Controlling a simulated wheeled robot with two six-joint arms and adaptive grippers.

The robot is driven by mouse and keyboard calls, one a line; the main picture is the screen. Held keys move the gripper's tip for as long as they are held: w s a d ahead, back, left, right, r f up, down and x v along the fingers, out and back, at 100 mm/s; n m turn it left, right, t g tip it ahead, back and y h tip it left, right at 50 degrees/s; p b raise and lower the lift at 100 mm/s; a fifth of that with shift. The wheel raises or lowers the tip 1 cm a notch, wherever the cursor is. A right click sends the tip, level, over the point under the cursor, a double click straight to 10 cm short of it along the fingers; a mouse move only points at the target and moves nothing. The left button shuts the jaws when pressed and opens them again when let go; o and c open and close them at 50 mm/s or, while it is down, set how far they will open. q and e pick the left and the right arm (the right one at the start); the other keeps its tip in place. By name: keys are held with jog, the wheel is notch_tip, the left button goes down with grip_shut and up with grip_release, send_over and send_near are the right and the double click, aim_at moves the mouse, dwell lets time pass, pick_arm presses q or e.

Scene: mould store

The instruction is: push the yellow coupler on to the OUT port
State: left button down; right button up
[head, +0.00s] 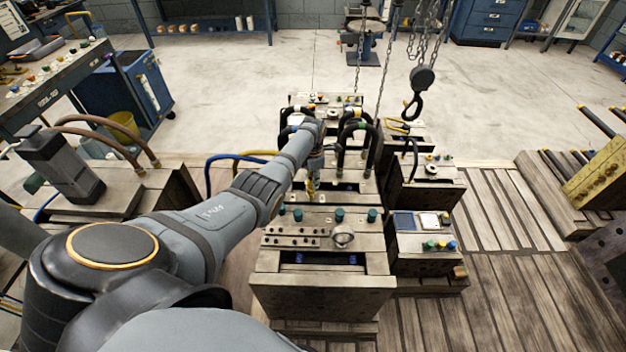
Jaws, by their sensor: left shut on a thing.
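My left arm reaches from the lower left to the moulds in the middle. Its gripper (313,178) points down in front of the middle mould (345,199) and is shut on a small yellow piece (311,188), which looks like the yellow coupler. A yellow hose (238,157) runs in from the left and passes behind my arm. The piece is low by the mould's front, but I cannot tell whether it touches a port. The OUT marking is too small to make out. My right gripper is not in view.
The near mould (323,266) stands just in front, with teal knobs and a ring on top. Black hoses (364,135) arch behind the gripper. A crane hook (413,105) hangs on chains behind right. Slatted pallet floor (510,220) at the right is clear.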

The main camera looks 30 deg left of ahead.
pick_arm(q)
jog(key=shift+f, duration=0.2)
jog(key=shift+f+b, duration=0.35)
jog(key=shift+b, duration=0.05)
jog(key=shift+f+b, duration=0.4)
jog(key=shift+f, duration=0.15)
dwell(0.4)
jog(key=shift+f, duration=0.2)
dwell(1.0)
jog(key=c, duration=1)
grip_release()
jog(key=shift+c, duration=0.2)
notch_tip(320, 180, up, 12)
